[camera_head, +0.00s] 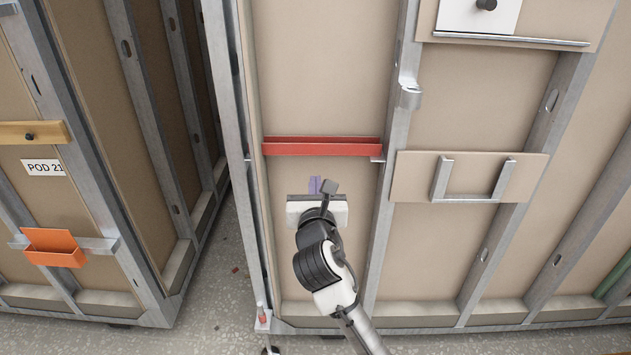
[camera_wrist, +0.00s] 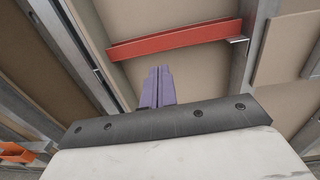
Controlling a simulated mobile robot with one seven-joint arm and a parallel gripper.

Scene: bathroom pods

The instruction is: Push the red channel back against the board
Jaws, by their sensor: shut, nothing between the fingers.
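The red channel (camera_head: 322,147) runs level across the tan board (camera_head: 318,75) between two grey metal studs in the head view. In the wrist view the red channel (camera_wrist: 175,39) lies above and beyond my fingers. Its right end is by a small grey metal bracket (camera_head: 377,159). I cannot tell whether a gap lies between the channel and the board. My gripper (camera_head: 315,184) is below the channel, its purple fingers together and empty. The fingers also show in the wrist view (camera_wrist: 157,86), apart from the channel.
On the right, a board with a grey U-shaped bracket (camera_head: 471,199) is fixed to the frame. A metal clip (camera_head: 410,96) sticks out from the right stud. An orange tray (camera_head: 54,247) hangs on the left pod. The board beside my gripper is bare.

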